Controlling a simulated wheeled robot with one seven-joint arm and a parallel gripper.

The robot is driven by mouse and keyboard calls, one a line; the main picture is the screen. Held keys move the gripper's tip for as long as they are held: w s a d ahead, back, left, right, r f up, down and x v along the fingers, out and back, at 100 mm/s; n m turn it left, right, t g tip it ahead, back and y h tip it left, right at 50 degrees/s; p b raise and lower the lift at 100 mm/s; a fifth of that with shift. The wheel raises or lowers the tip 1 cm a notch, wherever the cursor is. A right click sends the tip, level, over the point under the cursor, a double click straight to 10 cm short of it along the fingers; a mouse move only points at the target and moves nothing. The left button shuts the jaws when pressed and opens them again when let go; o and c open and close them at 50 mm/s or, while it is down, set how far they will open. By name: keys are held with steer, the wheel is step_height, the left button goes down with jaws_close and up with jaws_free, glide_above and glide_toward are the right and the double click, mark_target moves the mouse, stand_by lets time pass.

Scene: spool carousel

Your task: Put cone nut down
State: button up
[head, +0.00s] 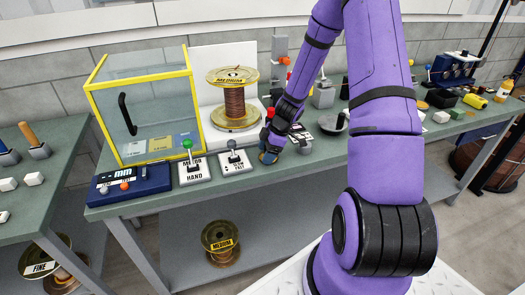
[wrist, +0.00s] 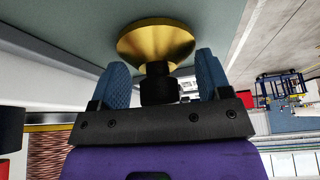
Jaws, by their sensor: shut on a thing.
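The cone nut (wrist: 157,40) shows in the wrist view as a wide brass cone with a black stem. My gripper (wrist: 161,78) is shut on it, with one blue finger on each side of the stem. The cone nut is mostly hidden there by the fingers. The wide brass end faces the green bench surface (wrist: 75,28). I cannot tell whether it touches the bench.
The MEDIUM spool (head: 234,105) stands left of my gripper, beside a yellow-framed clear guard (head: 145,105). Two lever plates (head: 194,172) (head: 235,162) sit at the bench's front edge. A dark round pan-like part (head: 333,124) lies to the right. Some bare bench (head: 290,170) shows in front.

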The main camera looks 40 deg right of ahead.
steer(key=shift+f, duration=0.15)
steer(key=o, duration=1)
